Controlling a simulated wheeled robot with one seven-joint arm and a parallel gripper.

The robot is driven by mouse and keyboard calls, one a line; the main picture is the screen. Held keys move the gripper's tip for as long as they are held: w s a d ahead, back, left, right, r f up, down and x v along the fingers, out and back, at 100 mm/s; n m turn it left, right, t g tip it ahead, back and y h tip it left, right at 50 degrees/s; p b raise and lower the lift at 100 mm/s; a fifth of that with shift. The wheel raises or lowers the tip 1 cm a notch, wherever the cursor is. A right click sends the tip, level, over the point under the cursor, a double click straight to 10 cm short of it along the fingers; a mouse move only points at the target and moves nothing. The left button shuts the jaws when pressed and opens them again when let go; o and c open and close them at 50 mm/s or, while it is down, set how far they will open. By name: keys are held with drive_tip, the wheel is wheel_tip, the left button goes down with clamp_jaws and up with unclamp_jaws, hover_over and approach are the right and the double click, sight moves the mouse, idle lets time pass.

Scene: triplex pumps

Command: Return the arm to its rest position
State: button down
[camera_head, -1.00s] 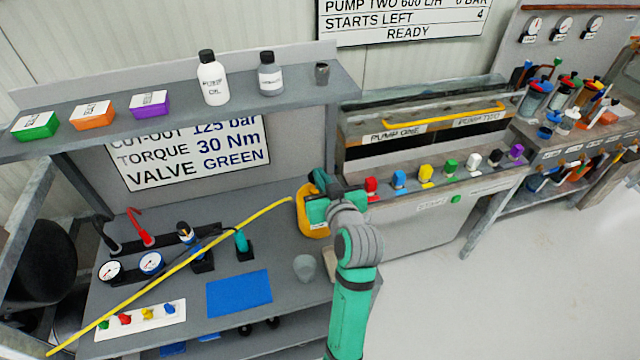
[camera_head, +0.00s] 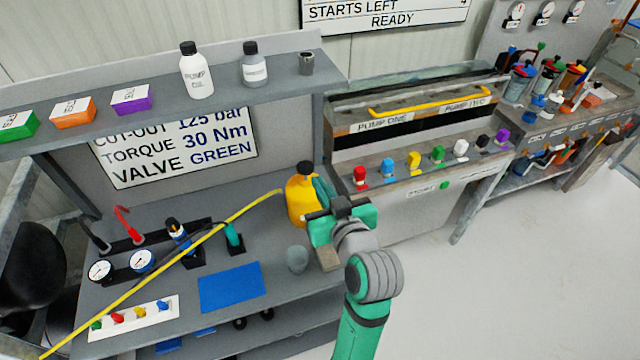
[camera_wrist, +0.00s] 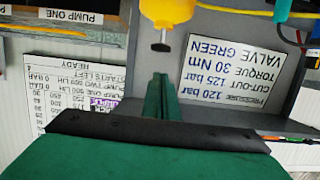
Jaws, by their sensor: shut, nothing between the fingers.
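My gripper (camera_head: 338,205) is at the right end of the workbench, in front of the yellow jug (camera_head: 299,196) with a dark cap. In the wrist view my gripper (camera_wrist: 161,85) shows its green fingers closed together with nothing between them. The yellow jug hangs into the top of the wrist view (camera_wrist: 168,10), which is upside down, with its dark cap near the fingertips. My green and grey arm reaches up from the bottom of the head view.
A grey workbench carries a blue mat (camera_head: 235,291), a grey cup (camera_head: 298,259), gauges and a long yellow rod (camera_head: 160,265). A shelf (camera_head: 225,90) with bottles and boxes is above. The pump bench (camera_head: 400,215) with coloured knobs is to the right. The floor (camera_head: 540,270) is clear.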

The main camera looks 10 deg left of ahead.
idle(0.6)
drive_tip(key=s+d+f+m+t+h, duration=0.1)
drive_tip(key=s+d+f+m+h, duration=0.2)
drive_tip(key=s+f, duration=0.5)
drive_tip(key=s+d+f+m+t+h, duration=0.1)
drive_tip(key=s+d+f+m+h, duration=0.3)
drive_tip(key=f, duration=0.7)
drive_tip(key=s+d+f+n, duration=0.1)
drive_tip(key=s, duration=2.3)
drive_tip(key=shift+s+d+h, duration=0.15)
drive_tip(key=shift+d+h, duration=0.15)
drive_tip(key=shift+d, duration=0.05)
